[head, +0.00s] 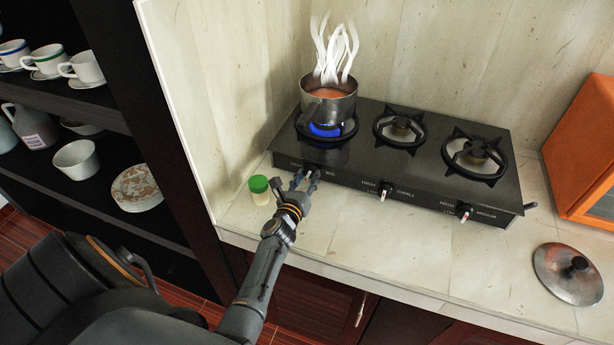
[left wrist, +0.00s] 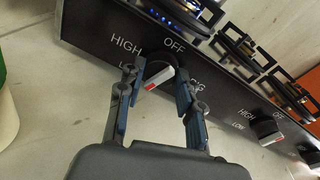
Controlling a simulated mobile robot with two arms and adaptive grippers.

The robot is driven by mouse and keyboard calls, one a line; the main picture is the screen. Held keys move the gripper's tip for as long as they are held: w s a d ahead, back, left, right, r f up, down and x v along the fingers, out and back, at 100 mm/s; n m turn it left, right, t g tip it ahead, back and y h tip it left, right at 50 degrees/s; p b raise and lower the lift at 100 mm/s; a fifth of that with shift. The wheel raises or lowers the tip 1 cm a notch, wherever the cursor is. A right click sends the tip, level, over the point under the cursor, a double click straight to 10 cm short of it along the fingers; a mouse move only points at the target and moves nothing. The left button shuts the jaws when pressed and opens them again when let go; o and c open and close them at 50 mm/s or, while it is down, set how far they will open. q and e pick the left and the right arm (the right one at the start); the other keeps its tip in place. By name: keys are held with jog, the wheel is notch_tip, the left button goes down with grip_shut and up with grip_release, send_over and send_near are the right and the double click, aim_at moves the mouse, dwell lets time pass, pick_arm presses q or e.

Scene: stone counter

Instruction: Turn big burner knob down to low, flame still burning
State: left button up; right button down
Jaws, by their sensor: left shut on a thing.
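The big burner knob (left wrist: 159,72) is on the stove's front panel, between the fingers of my left gripper (left wrist: 157,80) in the left wrist view. The gripper (head: 305,180) is shut on it. The knob's white and red stripe slants from lower left to upper right; HIGH, OFF and LOW labels surround it, and BIG is partly hidden by a finger. In the head view, a blue flame (head: 324,129) burns under a steel pot (head: 328,106) of orange-red contents with white steam rising. My right gripper is not in view.
The black stove (head: 400,170) has two other burners, unlit, with small (head: 386,191) and medium (head: 463,210) knobs. A green-capped jar (head: 259,190) stands close left of my gripper. A lid (head: 569,273) lies at the right; an orange cabinet (head: 585,150) stands behind it. Dish shelves are left.

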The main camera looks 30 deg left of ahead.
pick_arm(q)
jog(key=shift+r, duration=0.1)
dwell(0.3)
jog(key=o, duration=1.1)
jog(key=shift+c, duration=0.2)
jog(key=shift+o, duration=0.6)
jog(key=v, duration=1.2)
